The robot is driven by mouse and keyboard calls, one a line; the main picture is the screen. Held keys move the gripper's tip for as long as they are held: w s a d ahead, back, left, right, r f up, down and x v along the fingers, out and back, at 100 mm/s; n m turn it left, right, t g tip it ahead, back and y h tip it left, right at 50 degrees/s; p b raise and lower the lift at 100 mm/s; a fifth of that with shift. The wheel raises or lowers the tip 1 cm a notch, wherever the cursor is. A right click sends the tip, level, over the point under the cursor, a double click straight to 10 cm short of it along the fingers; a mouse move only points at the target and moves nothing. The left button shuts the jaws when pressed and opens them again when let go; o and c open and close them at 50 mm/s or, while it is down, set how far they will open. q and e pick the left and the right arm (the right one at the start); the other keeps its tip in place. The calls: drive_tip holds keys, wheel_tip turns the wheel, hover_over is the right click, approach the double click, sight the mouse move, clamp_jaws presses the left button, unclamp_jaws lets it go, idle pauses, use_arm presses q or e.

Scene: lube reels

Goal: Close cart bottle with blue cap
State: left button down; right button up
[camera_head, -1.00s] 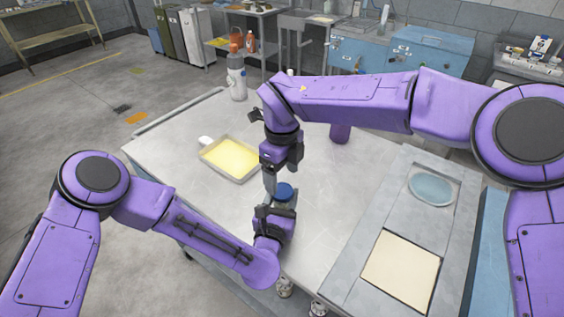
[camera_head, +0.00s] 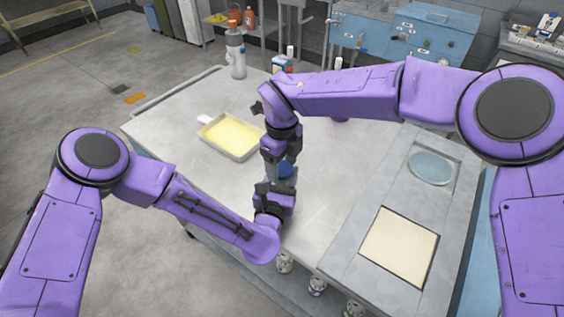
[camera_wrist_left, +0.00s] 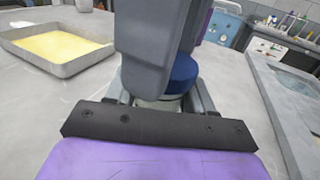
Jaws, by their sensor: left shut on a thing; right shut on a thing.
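The blue cap (camera_head: 287,169) is at the front of the steel cart, partly hidden by my right gripper. In the left wrist view the blue cap (camera_wrist_left: 182,74) sits directly over the pale bottle neck (camera_wrist_left: 160,104); whether it is seated cannot be seen. My left gripper (camera_head: 277,186) is shut around the bottle from the front, low at the cart top. My right gripper (camera_head: 275,168) points down from above and is shut on the cap; its grey fingers (camera_wrist_left: 155,45) cover much of it in the left wrist view. Most of the bottle is hidden.
A tray with yellow contents (camera_head: 231,137) lies left of the bottle. A tall bottle with an orange cap (camera_head: 236,52) stands at the cart's far corner. A grey panel with a round basin (camera_head: 432,168) is on the right. The cart top between is mostly clear.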

drive_tip(key=m, duration=1.1)
drive_tip(key=shift+d+m, duration=0.1)
drive_tip(key=shift+m, duration=0.2)
drive_tip(key=o, duration=1.2)
